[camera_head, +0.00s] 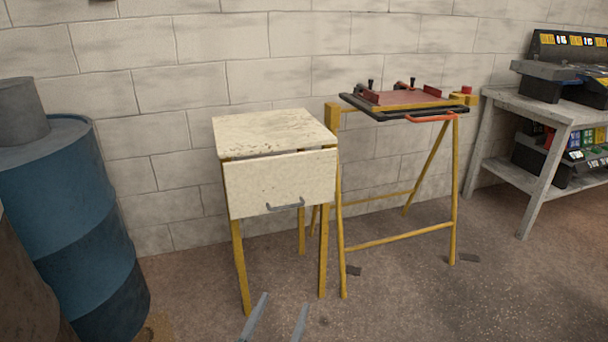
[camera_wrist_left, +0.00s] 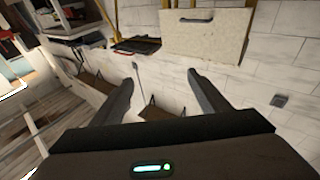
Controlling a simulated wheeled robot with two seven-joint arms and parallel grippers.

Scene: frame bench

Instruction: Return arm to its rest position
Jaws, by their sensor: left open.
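My left gripper (camera_head: 284,302) shows at the bottom edge of the head view, as two grey fingers spread apart with nothing between them. It is in front of and below the cream drawer front (camera_head: 270,182), well apart from its grey handle (camera_head: 286,205). In the left wrist view the two dark fingers (camera_wrist_left: 162,78) are also wide apart and empty. The drawer front (camera_wrist_left: 228,38) and its handle (camera_wrist_left: 194,18) show at the top of that view, beyond the fingertips. My right gripper is in neither view.
The drawer stand has a worn cream top (camera_head: 272,130) and yellow legs. A yellow-legged stand with a clamp fixture (camera_head: 405,98) is beside it. A grey shelf (camera_head: 545,110) with bins is at right, and a blue barrel (camera_head: 70,225) at left. Floor in front is mostly clear.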

